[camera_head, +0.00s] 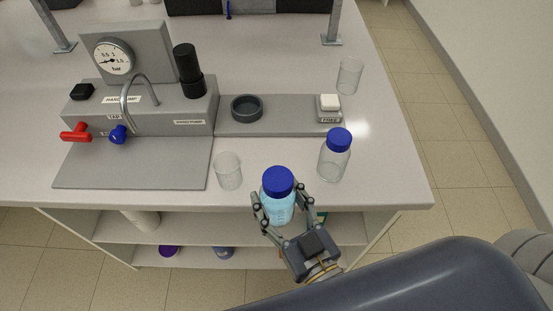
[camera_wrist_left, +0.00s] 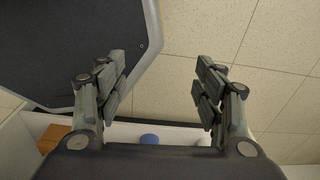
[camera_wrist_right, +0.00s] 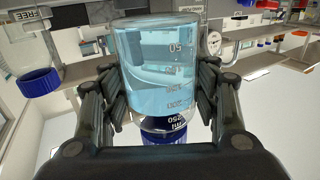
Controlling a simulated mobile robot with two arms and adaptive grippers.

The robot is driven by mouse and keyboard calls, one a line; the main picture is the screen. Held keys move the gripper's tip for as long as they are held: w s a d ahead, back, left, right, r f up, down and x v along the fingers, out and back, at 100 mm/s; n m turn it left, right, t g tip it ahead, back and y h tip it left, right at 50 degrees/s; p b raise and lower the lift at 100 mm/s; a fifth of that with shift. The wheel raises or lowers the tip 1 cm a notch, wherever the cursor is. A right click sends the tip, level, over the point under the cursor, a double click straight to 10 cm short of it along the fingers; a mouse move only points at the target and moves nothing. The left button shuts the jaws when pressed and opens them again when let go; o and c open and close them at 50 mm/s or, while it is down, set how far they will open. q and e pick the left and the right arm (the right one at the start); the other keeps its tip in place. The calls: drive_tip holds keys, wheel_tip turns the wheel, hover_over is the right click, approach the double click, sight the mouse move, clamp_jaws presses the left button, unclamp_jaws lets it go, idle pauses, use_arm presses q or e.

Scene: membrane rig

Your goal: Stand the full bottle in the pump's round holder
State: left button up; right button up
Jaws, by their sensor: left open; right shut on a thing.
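The full bottle (camera_head: 277,203) has a blue cap and pale blue liquid. My right gripper (camera_head: 276,212) is shut on it and holds it upright at the bench's front edge; the bottle also fills the middle of the right wrist view (camera_wrist_right: 160,75). The pump's round holder (camera_head: 247,108) is a dark ring on the grey base strip, beyond the bottle and a little left. It looks empty. The hand pump (camera_head: 150,108) stands left of it with a gauge, a black handle and red and blue taps. My left gripper (camera_wrist_left: 160,95) is open and empty in the left wrist view.
An empty blue-capped bottle (camera_head: 335,155) stands right of the held bottle. A clear beaker (camera_head: 228,171) stands to its left, and another beaker (camera_head: 349,76) is at the back right. A small block with a white top (camera_head: 329,106) sits at the strip's right end.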

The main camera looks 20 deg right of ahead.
drive_tip(key=w+d+p, duration=0.1)
drive_tip(key=w, duration=0.3)
drive_tip(key=w+d+f+p, duration=0.1)
drive_tip(key=w+d, duration=0.1)
drive_tip(key=w, duration=0.2)
drive_tip(key=w+d, duration=0.2)
drive_tip(key=w, duration=0.3)
drive_tip(key=shift+w+d+f+p, duration=0.1)
drive_tip(key=shift+f+p, duration=0.05)
drive_tip(key=shift+p, duration=0.25)
wheel_tip(320, 180, down, 3)
drive_tip(key=shift+f, duration=0.35)
drive_tip(key=o, duration=1.6)
drive_tip(key=shift+c, duration=0.2)
use_arm(q)
drive_tip(key=w+r, duration=0.2)
drive_tip(key=shift+r, duration=0.4)
